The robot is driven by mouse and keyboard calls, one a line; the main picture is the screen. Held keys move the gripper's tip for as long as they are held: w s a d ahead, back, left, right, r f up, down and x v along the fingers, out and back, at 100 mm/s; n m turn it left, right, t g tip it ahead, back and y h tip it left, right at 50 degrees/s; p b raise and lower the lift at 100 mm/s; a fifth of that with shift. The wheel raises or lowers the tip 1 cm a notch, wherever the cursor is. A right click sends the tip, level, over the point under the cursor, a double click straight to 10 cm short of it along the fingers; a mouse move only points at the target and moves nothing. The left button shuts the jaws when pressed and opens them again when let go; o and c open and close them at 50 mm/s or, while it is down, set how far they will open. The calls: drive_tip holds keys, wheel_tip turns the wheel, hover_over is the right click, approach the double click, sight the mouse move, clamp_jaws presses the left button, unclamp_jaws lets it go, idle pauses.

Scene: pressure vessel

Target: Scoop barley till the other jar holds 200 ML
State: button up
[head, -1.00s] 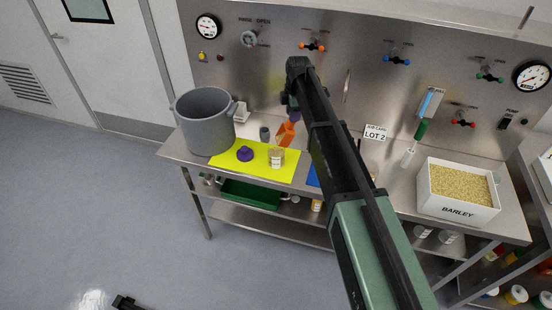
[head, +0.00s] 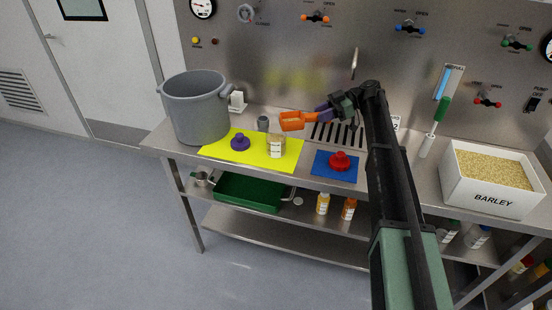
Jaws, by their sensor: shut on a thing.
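My gripper (head: 334,107) is shut on the purple handle (head: 323,111) of a scoop with an orange bowl (head: 293,121). The scoop points left, roughly level, above the bench behind the yellow mat; I cannot tell whether it holds grain. A clear jar (head: 276,146) with a pale label stands upright on the yellow mat (head: 222,153), just below and in front of the bowl. Its fill level is too small to read. The barley (head: 495,168) lies in a white box marked BARLEY (head: 490,198) at the right end of the bench.
A purple knobbed object (head: 240,142) sits on the yellow mat, and a red one (head: 340,161) on the blue mat (head: 322,169). A large grey pot (head: 195,110) stands at the left. A green-handled brush (head: 434,127) stands between my arm and the box.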

drive_tip(key=shift+r+p, duration=1.75)
drive_tip(key=shift+r, duration=0.15)
drive_tip(key=shift+f, duration=0.2)
drive_tip(key=shift+s+d, duration=0.1)
